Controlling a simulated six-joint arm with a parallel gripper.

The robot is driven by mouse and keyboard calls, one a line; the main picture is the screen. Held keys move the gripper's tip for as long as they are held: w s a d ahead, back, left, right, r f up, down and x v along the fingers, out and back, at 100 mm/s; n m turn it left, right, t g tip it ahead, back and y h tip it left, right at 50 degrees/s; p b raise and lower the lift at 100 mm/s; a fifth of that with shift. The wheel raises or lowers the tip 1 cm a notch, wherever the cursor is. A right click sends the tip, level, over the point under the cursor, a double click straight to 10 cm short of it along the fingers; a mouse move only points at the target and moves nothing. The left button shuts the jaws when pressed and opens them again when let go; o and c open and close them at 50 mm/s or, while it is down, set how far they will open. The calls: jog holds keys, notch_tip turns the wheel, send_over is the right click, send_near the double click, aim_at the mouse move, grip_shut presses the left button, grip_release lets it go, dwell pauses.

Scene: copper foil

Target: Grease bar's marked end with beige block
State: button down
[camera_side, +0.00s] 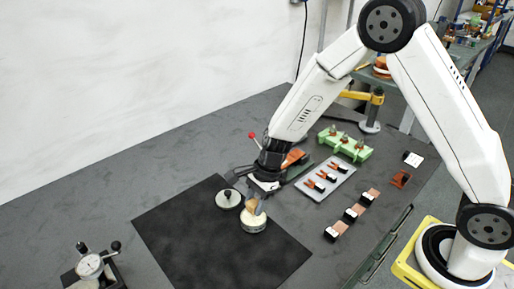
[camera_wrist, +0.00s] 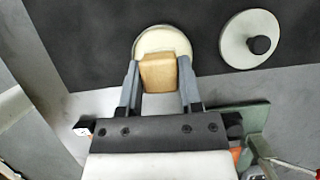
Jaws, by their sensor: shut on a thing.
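My gripper (camera_side: 257,203) is shut on the beige block (camera_wrist: 160,73), with a finger on each side of it in the wrist view. The block is over a round cream tin (camera_side: 253,223), which also shows behind it in the wrist view (camera_wrist: 151,38). I cannot tell whether the block touches the tin's contents. A copper-coloured bar (camera_side: 293,157) lies at a green fixture (camera_wrist: 256,122), partly hidden behind my wrist. Its marked end cannot be made out.
A round lid with a dark knob (camera_side: 228,198) lies beside the tin on the black mat (camera_side: 168,228). A grey tray (camera_side: 325,179) of small parts, a green rack (camera_side: 345,146) and several copper pieces lie to the right.

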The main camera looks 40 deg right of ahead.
aim_at(250, 204)
jog(key=shift+r, duration=2.3)
jog(key=s+d+r+n+g+h, duration=0.1)
jog(key=d+n+g+h, duration=0.3)
jog(key=d+n, duration=0.7)
jog(key=shift+s+d+r+n+g, duration=0.35)
jog(key=shift+r+n, duration=0.55)
jog(key=shift+n, duration=2.8)
